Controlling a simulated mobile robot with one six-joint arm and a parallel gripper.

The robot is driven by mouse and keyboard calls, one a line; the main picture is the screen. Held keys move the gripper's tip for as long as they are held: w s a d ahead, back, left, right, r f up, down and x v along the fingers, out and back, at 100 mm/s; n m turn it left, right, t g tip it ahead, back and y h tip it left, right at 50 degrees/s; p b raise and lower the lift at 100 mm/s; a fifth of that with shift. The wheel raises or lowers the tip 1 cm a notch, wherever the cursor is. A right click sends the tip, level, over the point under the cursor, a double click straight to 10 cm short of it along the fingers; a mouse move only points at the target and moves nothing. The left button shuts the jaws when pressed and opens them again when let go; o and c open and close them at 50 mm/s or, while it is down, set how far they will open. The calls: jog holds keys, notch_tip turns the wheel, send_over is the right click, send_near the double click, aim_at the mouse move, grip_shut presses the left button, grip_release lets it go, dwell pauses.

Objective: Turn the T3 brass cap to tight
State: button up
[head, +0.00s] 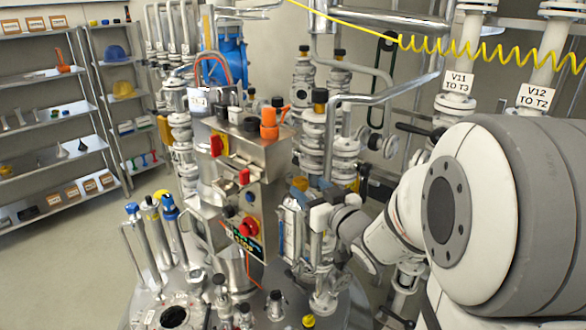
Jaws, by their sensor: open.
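No label in view clearly marks the T3 cap. A small brass-yellow piece (299,184) shows among the pipework, just above and left of the end of my arm. I cannot tell whether it is the T3 brass cap.
A steel control box (235,160) with red switches stands left of the gripper. Dense valves and pipes surround it. Pipes labelled "V11 to T3" (458,84) and "V12 to T2" (534,96) stand behind my arm. Shelves (50,115) line the left wall, with clear floor before them.

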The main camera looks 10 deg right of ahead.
aim_at(297, 177)
jog(key=p+x, duration=0.2)
jog(key=x, duration=0.5)
jog(key=shift+w, duration=0.1)
jog(key=shift+c, duration=0.4)
jog(key=shift+f, duration=0.1)
jog(key=c, duration=0.9)
